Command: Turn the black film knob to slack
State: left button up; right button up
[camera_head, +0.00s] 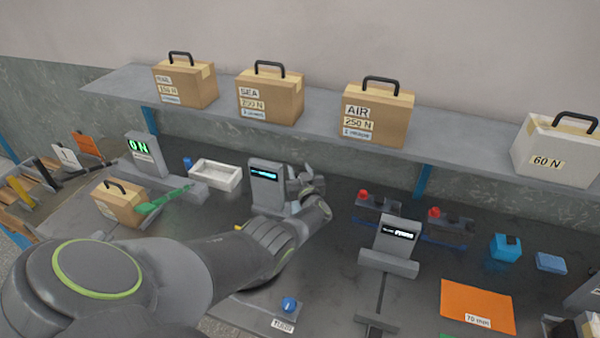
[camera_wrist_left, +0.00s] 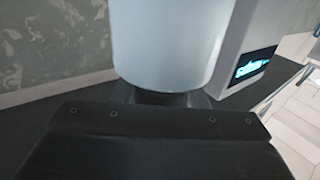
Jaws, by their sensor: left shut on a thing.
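My left arm reaches across the bench to the grey unit with a lit cyan display (camera_head: 265,188). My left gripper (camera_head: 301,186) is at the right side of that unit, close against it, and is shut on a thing. In the left wrist view a large pale grey cylinder (camera_wrist_left: 172,45) stands just beyond the dark gripper body, with the display unit (camera_wrist_left: 245,60) behind it to the right. A dark part (camera_wrist_left: 165,98) shows under the cylinder, close to the gripper. The black film knob cannot be made out clearly; the gripper hides its grip. My right gripper is out of view.
A white tray (camera_head: 232,178) and a 0 N display post (camera_head: 146,154) stand left of the unit. A second display post (camera_head: 396,242) and red-button blocks (camera_head: 377,203) are to the right. A shelf (camera_head: 320,123) with boxes overhangs the bench behind.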

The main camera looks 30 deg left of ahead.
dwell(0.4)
pick_arm(q)
jog(key=o, duration=1)
jog(key=shift+s+d+r+p, duration=0.1)
jog(key=shift+s+d+p, duration=0.3)
jog(key=shift+p, duration=0.15)
jog(key=p+v, duration=0.3)
jog(key=v, duration=0.1)
jog(key=shift+r, duration=0.1)
jog(key=v, duration=1.2)
jog(key=shift+s+d+f, duration=0.1)
jog(key=shift+d+f, duration=0.05)
jog(key=shift+f, duration=0.1)
